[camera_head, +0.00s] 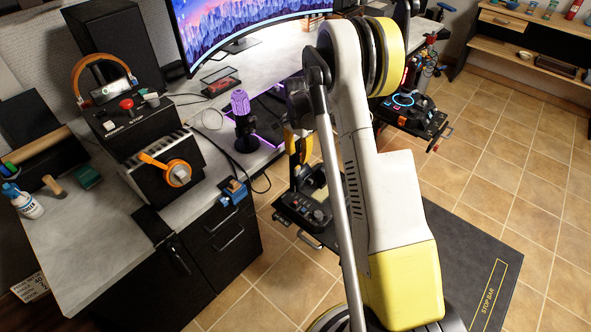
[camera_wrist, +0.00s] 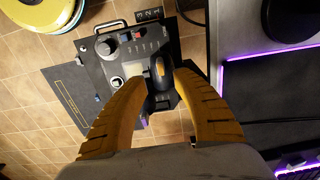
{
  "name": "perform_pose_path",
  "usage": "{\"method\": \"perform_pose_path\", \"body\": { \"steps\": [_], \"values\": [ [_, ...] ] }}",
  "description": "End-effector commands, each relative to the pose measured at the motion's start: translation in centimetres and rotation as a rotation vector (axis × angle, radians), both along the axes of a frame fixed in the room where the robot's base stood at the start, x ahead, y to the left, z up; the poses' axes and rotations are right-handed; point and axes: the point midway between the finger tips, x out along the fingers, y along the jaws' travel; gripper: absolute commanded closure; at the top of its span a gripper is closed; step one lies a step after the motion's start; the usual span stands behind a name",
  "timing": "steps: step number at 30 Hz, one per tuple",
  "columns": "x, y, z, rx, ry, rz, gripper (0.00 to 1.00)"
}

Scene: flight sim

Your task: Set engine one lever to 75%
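The control panel (camera_wrist: 125,50) is a dark box with knobs, small switches and a black lever (camera_wrist: 160,70) with a yellow mark. I cannot read which engine the lever belongs to, nor its percentage. My gripper (camera_wrist: 163,82) is open, its two orange fingers apart on either side of the lever; whether either finger touches it I cannot tell. In the head view, my gripper (camera_head: 299,145) points down above the panel (camera_head: 308,208), partly hidden by my arm, and the lever cannot be made out.
A desk (camera_head: 90,235) with a purple microphone (camera_head: 241,112) and a monitor (camera_head: 250,30) stands to the left. A second panel with a blue ring (camera_head: 407,108) stands behind my arm to the right. A dark mat (camera_head: 475,260) lies on the tiled floor, with open floor at right.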

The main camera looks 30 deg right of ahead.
Motion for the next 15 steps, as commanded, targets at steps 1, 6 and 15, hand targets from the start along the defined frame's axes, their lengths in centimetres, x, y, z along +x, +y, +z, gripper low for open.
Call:
{"method": "perform_pose_path", "body": {
  "steps": [1,6,15],
  "values": [
    [0.0,0.0,-1.6,0.000,0.000,0.001,0.66],
    [0.0,0.0,-4.7,0.000,-0.001,0.001,0.66],
    [0.0,0.0,-7.0,-0.001,-0.001,0.002,0.66]
  ]
}}
